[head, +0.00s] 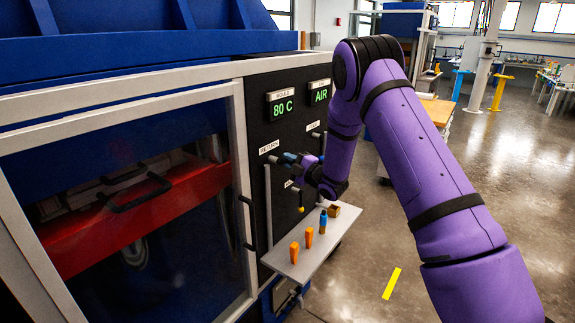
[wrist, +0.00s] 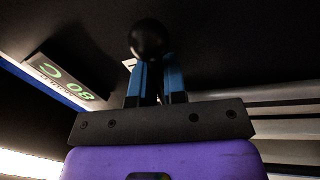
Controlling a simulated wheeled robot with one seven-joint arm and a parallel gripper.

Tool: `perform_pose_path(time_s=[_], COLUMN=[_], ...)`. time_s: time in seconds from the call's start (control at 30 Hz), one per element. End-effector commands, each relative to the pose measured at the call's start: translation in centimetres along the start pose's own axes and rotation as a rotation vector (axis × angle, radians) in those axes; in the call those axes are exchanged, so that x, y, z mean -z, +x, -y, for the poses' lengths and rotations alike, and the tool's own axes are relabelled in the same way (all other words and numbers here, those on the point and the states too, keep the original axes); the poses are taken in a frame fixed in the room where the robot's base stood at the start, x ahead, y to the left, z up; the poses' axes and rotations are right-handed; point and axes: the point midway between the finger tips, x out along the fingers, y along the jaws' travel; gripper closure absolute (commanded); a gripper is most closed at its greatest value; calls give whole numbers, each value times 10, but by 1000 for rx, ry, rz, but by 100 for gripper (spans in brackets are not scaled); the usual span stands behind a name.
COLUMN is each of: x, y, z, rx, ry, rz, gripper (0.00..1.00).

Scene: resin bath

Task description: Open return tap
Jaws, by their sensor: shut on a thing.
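The return tap shows as a black ball knob (wrist: 152,38) in the wrist view, at the tips of my blue fingers. My gripper (wrist: 156,65) is shut on this knob. In the head view my gripper (head: 278,158) points left at the dark panel, just below the RETURN label (head: 268,147). The knob and the tap's lever are mostly hidden there by my fingers and wrist, so I cannot tell the tap's angle.
The panel carries a green 80 C display (head: 283,108) and an AIR display (head: 320,95). Below my wrist, a grey shelf (head: 290,265) holds orange pieces (head: 294,252), a blue bottle-like piece (head: 323,222) and a brown block (head: 334,211). A glazed door with a black handle (head: 247,222) stands left.

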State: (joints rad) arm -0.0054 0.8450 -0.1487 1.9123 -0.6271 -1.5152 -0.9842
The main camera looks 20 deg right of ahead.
Motion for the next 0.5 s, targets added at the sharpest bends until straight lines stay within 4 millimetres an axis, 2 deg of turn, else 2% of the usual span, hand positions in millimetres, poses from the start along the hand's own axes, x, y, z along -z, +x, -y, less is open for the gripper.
perform_pose_path(time_s=[0.23,0.5], x=[0,1], y=[1,1], z=[-7,-11], rx=[4,3], ry=[-157,-247], rz=[-30,-48], gripper=[100,100])
